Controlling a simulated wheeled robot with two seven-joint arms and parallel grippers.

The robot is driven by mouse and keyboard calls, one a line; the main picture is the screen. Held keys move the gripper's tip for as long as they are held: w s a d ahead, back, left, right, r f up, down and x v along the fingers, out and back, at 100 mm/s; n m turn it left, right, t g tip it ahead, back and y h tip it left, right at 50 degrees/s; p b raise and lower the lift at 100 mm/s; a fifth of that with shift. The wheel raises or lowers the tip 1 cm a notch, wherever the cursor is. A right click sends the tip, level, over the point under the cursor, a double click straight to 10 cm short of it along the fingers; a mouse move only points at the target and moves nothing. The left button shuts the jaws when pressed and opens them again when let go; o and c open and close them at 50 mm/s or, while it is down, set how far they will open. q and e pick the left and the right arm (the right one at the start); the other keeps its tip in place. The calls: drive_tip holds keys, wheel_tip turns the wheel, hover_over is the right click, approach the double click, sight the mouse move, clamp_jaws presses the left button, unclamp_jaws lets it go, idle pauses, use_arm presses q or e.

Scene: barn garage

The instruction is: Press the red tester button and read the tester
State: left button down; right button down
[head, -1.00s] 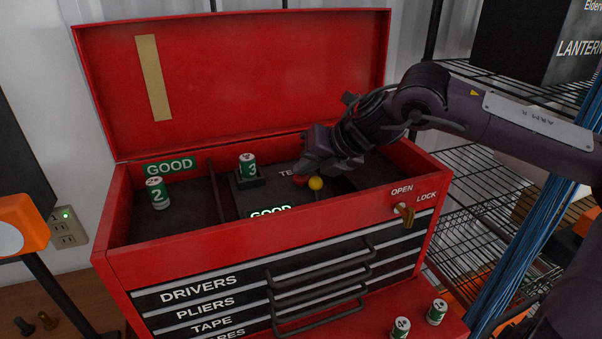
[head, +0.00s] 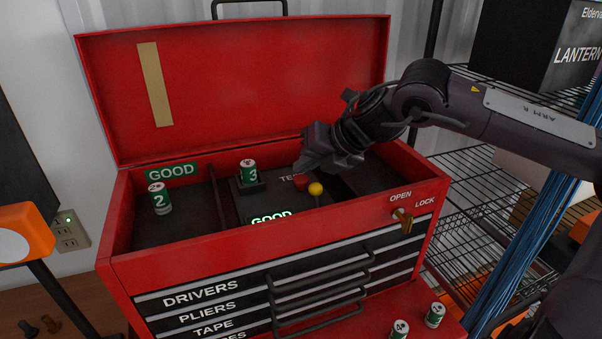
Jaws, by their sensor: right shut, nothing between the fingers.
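The tester (head: 270,203) sits in the middle of the open toolbox's top tray. Its lit display (head: 271,217) reads GOOD in green. A battery marked 3 (head: 248,172) stands upright in its holder. The red button (head: 301,182) is on the tester's right, with a yellow ball-topped lever (head: 316,189) beside it. My right gripper (head: 308,166) is shut and empty, its tip just above and behind the red button. I cannot tell if it touches the button. My left gripper is not in view.
A battery marked 2 (head: 159,198) stands in the left compartment, below a GOOD label (head: 172,171). Two more batteries (head: 434,315) (head: 400,330) stand on the red ledge at lower right. The raised lid (head: 240,85) is behind; a brass key (head: 403,221) is in the front lock.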

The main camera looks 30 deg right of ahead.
sight(306, 180)
drive_tip(key=shift+r, duration=0.25)
wheel_tip(306, 180, up, 5)
drive_tip(key=p, duration=0.4)
drive_tip(key=shift+f, duration=0.1)
idle(0.4)
drive_tip(key=shift+f, duration=0.1)
idle(0.4)
